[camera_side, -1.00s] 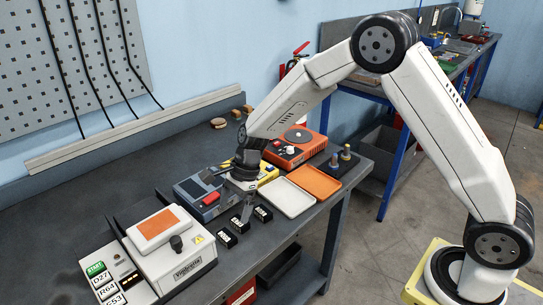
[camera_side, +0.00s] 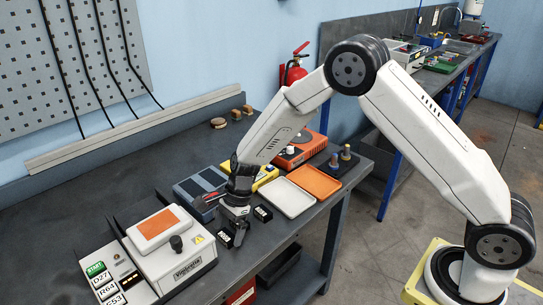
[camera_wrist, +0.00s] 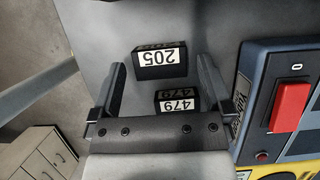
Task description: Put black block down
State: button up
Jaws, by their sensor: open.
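My gripper (camera_side: 237,238) is low over the front of the bench, fingers pointing down. In the wrist view its two fingers (camera_wrist: 160,72) are apart and open. A black block labelled 479 (camera_wrist: 178,102) lies between them, nearer the right finger, with a gap to the left one. A second black block labelled 205 (camera_wrist: 160,62) lies around fingertip level, farther up the view. In the side view one black block (camera_side: 225,239) stands just left of the gripper and another (camera_side: 263,213) to its right. My gripper hides part of the bench between these.
A white Vigilvolta device (camera_side: 175,255) with an orange pad stands left of the gripper. A blue device (camera_side: 195,187) with a red switch (camera_wrist: 291,107) is behind it. A white tray (camera_side: 288,197) and an orange tray (camera_side: 316,181) lie right. The bench edge is close in front.

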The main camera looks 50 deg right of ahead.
jog(key=shift+a+f, duration=0.2)
jog(key=shift+f, duration=0.3)
grip_shut()
